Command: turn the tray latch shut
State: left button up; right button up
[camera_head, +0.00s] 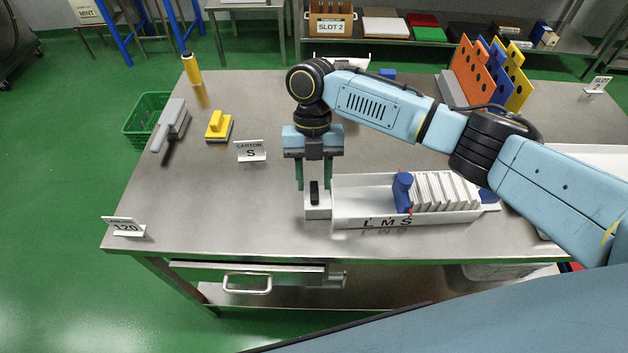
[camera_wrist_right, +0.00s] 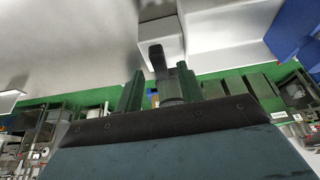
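The white tray (camera_head: 350,213), marked L M S, lies near the front edge of the steel table. A small white block (camera_head: 317,212) at its left end carries the black latch (camera_head: 314,193). The latch handle points along the picture's vertical, across the tray's length. In the right wrist view the latch (camera_wrist_right: 158,60) shows just beyond the fingers. My right gripper (camera_head: 314,182) is open over the block, its green fingers on either side of the latch, with gaps visible in the right wrist view (camera_wrist_right: 160,78). Whether either finger touches it, I cannot tell. My left gripper is out of view.
In the tray stand a blue pusher (camera_head: 402,192) and several white packets (camera_head: 445,192). Coloured perforated panels (camera_head: 472,68) stand behind. The table's left middle is mostly clear.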

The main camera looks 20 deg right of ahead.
jog(key=a+v, duration=0.1)
jog(key=v, duration=1)
jog(key=shift+d+r, duration=0.4)
jog(key=shift+d, duration=0.1)
jog(key=shift+w+f, duration=0.1)
